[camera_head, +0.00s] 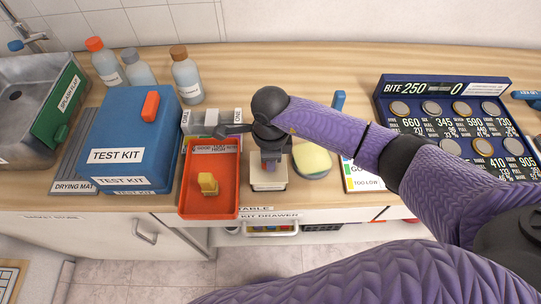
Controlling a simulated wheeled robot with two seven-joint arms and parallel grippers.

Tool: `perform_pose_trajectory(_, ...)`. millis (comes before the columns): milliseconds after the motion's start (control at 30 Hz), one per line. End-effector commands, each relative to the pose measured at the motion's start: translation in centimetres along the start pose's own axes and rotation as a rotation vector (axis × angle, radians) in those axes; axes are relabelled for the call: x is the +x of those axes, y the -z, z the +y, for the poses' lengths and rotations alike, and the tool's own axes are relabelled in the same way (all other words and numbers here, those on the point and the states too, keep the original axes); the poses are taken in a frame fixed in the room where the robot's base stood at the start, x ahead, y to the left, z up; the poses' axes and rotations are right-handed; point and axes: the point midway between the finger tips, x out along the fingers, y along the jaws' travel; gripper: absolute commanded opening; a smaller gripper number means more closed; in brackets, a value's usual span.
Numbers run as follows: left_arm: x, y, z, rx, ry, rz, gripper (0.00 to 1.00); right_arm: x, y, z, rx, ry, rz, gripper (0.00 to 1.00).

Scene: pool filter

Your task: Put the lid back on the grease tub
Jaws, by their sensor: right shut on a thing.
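My right gripper (270,163) points down near the front edge of the counter, fingers close together. It is shut on a small part at the top of a pale, square lid (268,184). The white, square-shaped grease tub (269,188) seems to be directly under the lid, at the counter's front. The gripper hides much of both, so I cannot tell whether the lid is fully seated. My left gripper is not in view.
A blue test kit box (130,135), bottles (188,78) and a dark blue coin board (450,110) stand farther out.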

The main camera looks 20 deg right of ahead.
Motion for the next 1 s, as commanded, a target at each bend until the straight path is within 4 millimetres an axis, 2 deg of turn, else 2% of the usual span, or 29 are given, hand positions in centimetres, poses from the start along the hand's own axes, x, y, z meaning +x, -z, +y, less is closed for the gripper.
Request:
perform_pose_trajectory(300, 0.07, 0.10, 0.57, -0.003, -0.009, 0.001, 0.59, 0.03, 0.03, -0.01, 0.000, 0.000, 0.000, 0.00)
perform_pose_trajectory(333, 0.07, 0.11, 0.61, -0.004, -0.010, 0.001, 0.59, 0.03, 0.03, -0.01, 0.000, 0.000, 0.000, 0.30)
perform_pose_trajectory(500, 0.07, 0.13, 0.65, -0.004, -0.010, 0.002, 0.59, 0.04, 0.03, -0.01, 0.000, 0.000, 0.000, 0.66)
perform_pose_trajectory(533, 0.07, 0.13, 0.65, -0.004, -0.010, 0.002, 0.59, 0.04, 0.03, -0.01, 0.000, 0.000, 0.000, 0.69)
perform_pose_trajectory(700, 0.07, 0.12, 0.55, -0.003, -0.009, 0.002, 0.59, 0.04, 0.03, -0.01, 0.000, 0.000, 0.000, 0.71)
perform_pose_trajectory(833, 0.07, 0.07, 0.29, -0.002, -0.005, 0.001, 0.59, 0.04, 0.03, -0.01, 0.000, 0.000, 0.000, 0.98)
perform_pose_trajectory(1000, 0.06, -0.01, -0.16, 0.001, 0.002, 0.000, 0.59, 0.04, 0.03, -0.01, 0.000, 0.000, 0.001, 1.00)
